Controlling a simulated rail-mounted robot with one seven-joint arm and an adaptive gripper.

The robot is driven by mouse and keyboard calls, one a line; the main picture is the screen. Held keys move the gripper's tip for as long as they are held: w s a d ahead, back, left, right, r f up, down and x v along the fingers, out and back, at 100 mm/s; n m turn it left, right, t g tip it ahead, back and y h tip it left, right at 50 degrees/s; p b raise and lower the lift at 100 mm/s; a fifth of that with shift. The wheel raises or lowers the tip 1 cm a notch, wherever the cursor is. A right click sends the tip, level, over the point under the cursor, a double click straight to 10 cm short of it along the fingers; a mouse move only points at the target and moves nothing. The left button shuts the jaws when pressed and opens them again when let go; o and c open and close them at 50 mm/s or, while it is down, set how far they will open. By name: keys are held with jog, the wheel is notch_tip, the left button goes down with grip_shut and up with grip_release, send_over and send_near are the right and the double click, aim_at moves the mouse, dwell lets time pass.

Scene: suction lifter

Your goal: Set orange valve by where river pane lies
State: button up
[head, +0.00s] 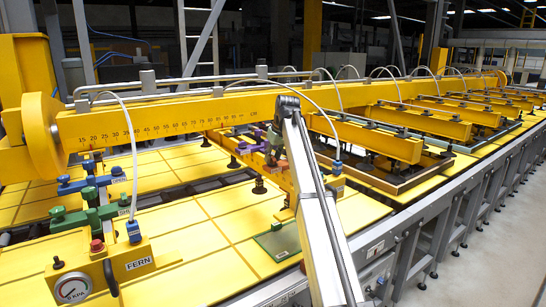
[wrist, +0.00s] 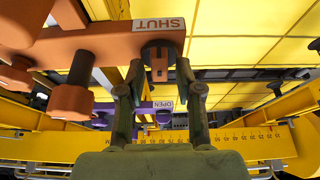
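In the wrist view the orange valve (wrist: 100,45) fills the upper left, with a SHUT label (wrist: 158,25) on its bar and hanging orange knobs at the left. My gripper (wrist: 160,90) has its two fingers apart, one on each side below the bar's dark round end. I see nothing held between them; contact cannot be told. Behind it is a purple valve (wrist: 160,116) with an OPEN label. In the head view my arm partly hides this valve group, where purple parts (wrist: 101,120) also show. No readable label names a river pane; a green pane (head: 279,241) lies on the yellow bed.
A long yellow beam with a scale (head: 170,118) spans the bed. Green valves (head: 90,213) and blue valves (head: 90,181) stand at the left near a FERN label (head: 139,263) and a pressure gauge (head: 72,288). Framed panes (head: 395,178) lie at the right.

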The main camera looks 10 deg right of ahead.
grip_shut()
jog(key=shift+m+b, duration=0.3)
jog(key=shift+m, duration=0.1)
jog(key=m+h+b, duration=0.1)
jog(key=m, duration=0.1)
jog(key=shift+a+f+m+t+b, duration=0.1)
jog(key=shift+m+t+b, duration=0.2)
jog(key=shift+m+b, duration=0.1)
jog(key=m+h+b, duration=0.2)
jog(key=m, duration=0.2)
jog(key=shift+a+m, duration=0.1)
jog(key=shift+m, duration=0.2)
jog(key=m+h+b, duration=0.1)
jog(key=m, duration=0.1)
jog(key=m+g+h+b, duration=0.1)
jog(key=m, duration=0.2)
jog(key=shift+w+a, duration=0.1)
jog(key=shift+w, duration=0.05)
jog(key=m+b, duration=0.1)
jog(key=m, duration=0.1)
jog(key=m+g+h+b, duration=0.1)
jog(key=m, duration=0.1)
jog(key=shift+m+g, duration=0.3)
